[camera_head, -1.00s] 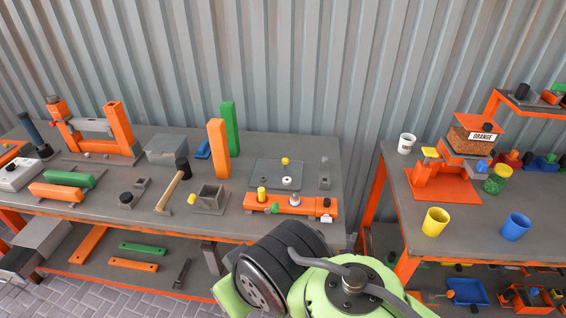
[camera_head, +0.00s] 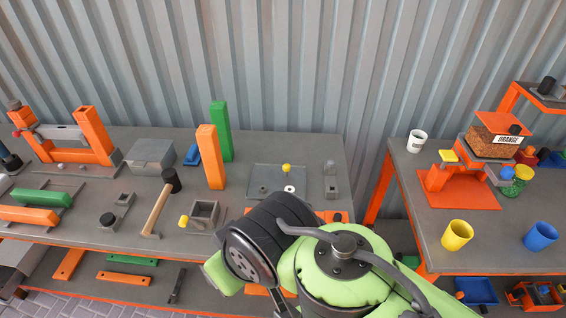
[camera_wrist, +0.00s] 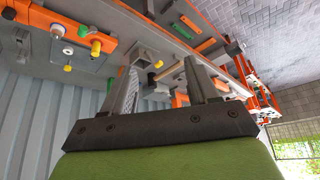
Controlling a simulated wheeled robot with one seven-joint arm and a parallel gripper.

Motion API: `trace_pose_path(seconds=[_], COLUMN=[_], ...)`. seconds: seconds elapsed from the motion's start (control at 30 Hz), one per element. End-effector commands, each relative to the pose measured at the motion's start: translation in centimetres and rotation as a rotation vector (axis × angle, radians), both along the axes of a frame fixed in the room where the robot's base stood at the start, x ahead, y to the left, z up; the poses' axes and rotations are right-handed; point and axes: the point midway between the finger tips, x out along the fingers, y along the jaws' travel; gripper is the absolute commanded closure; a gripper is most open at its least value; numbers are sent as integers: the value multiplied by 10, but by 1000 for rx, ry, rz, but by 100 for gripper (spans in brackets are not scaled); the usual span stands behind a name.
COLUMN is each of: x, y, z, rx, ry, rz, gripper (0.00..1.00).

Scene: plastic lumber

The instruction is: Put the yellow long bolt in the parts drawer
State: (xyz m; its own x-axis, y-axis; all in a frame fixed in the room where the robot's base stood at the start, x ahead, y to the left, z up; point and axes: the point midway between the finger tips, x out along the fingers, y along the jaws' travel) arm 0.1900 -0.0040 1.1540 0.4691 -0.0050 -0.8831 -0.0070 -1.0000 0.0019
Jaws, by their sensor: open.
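Several yellow pieces are in view, and I cannot tell for certain which is the long bolt. One yellow piece (camera_head: 183,221) lies on the bench beside a square grey socket block; it also shows in the wrist view (camera_wrist: 158,64). Another yellow round-topped piece (camera_head: 286,168) stands on a grey plate. A taller yellow peg (camera_wrist: 57,31) stands in an orange bar in the wrist view; my arm hides it in the head view. My gripper (camera_wrist: 163,60) is open and empty, with the bench beyond its fingers. I cannot make out the parts drawer.
A hammer (camera_head: 160,204), grey box (camera_head: 151,153) and upright orange (camera_head: 210,157) and green (camera_head: 221,131) posts stand on the bench. A right-hand table holds yellow (camera_head: 457,236) and blue (camera_head: 541,237) cups. A corrugated wall stands behind.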

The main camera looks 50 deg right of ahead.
Motion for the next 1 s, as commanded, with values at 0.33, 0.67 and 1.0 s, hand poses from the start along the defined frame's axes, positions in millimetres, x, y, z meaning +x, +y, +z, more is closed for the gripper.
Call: trace_pose_path(seconds=[0.33,0.67,1.0], x=[42,124,220], y=[-19,-81,-298], z=[16,26,-52], rx=[-28,-57,-10], ry=[21,62,107], rz=[-62,-172,-399], gripper=[41,41,41])
